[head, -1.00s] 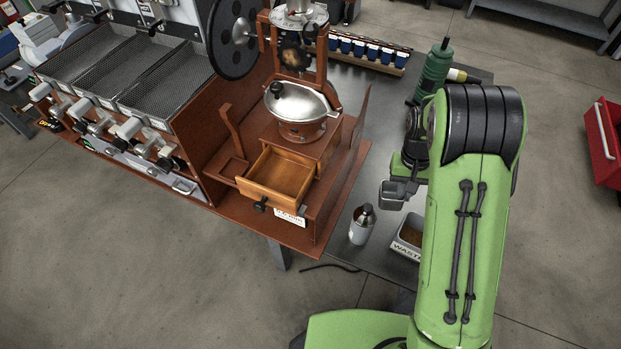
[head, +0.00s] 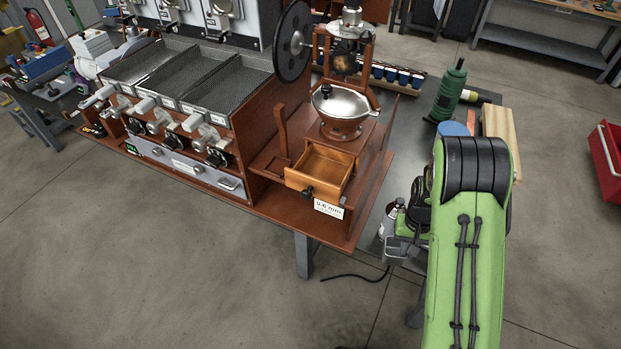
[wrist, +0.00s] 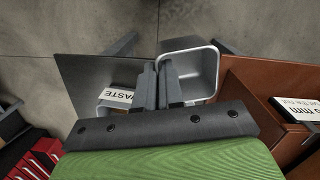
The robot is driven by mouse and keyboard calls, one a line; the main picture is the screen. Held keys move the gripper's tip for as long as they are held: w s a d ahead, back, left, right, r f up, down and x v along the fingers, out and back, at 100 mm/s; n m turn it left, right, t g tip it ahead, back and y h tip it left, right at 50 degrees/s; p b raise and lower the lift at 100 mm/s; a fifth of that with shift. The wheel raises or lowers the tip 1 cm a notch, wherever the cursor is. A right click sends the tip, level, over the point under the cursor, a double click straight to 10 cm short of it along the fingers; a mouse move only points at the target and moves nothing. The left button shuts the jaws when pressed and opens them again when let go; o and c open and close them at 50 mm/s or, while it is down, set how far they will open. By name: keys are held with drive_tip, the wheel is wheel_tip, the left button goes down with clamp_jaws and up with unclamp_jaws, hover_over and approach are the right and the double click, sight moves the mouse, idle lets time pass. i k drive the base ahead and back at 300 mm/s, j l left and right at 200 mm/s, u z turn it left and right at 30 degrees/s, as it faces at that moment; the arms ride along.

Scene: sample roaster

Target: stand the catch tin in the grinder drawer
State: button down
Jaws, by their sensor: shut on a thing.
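The catch tin is a small grey open-topped square tin (wrist: 190,72) in the wrist view. My gripper (wrist: 158,84) is shut on its left wall, and the tin looks empty and roughly upright. In the head view the tin (head: 398,250) hangs by the table's front edge, partly covered by my gripper (head: 410,232). The grinder drawer (head: 322,172) is wooden, pulled open and empty, with a dark knob at its front. It is to the left of the tin and apart from it.
A bottle (head: 389,220) stands close behind the tin. A waste box (wrist: 116,98) shows left of my fingers in the wrist view. A 0.6 mm label (head: 328,209) is below the drawer. A green grinder-like tool (head: 449,92) stands farther back.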

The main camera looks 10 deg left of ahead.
sight(323, 176)
drive_tip(key=j+z, duration=0.1)
drive_tip(key=j, duration=0.45)
drive_tip(key=k+j, duration=0.1)
drive_tip(key=j, duration=0.45)
drive_tip(key=j+z, duration=0.15)
drive_tip(key=j, duration=0.4)
drive_tip(key=k+j+z, duration=0.1)
drive_tip(key=j, duration=0.45)
